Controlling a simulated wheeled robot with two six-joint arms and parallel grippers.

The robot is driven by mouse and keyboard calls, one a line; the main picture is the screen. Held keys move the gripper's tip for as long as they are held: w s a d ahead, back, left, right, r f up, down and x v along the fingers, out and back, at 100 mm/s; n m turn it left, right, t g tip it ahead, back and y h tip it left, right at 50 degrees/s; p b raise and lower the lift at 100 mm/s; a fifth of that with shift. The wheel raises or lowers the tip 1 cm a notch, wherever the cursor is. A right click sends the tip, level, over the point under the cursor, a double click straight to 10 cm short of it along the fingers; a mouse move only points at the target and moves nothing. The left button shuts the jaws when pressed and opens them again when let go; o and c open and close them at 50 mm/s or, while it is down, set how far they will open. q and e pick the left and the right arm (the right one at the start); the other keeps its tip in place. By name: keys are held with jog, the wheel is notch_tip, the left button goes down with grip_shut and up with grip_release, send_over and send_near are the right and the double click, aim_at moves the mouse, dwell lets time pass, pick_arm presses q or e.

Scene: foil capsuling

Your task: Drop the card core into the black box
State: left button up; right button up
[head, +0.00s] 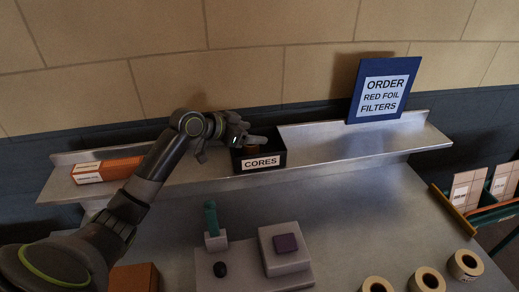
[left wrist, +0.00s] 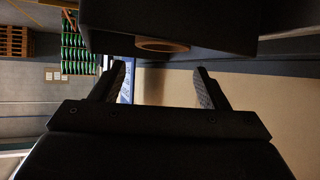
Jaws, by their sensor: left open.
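The black box (head: 282,158), labelled CORES, stands on the raised metal shelf. A tan card core (head: 257,140) shows at its opening; in the left wrist view the core (left wrist: 162,45) is a round tan end at the box (left wrist: 215,35). My left gripper (head: 222,143) is at the box's left side, near its top. Its fingers (left wrist: 160,83) are spread wide with nothing between them, and the core lies beyond the tips. The core's lower part is hidden. My right gripper is not in view.
An orange carton (head: 120,168) lies at the shelf's left. A blue sign (head: 361,92) reading ORDER RED FOIL FILTERS stands at the right. A grey fixture with a purple block (head: 287,243) and several tan rolls (head: 465,264) are below.

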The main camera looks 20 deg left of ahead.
pick_arm(q)
jog(key=shift+s+a+r, duration=0.2)
jog(key=shift+s+a, duration=0.2)
jog(key=shift+s, duration=0.1)
jog(key=b+v, duration=0.2)
jog(key=v, duration=1.4)
jog(key=shift+b, duration=0.35)
jog(key=shift+r, duration=0.15)
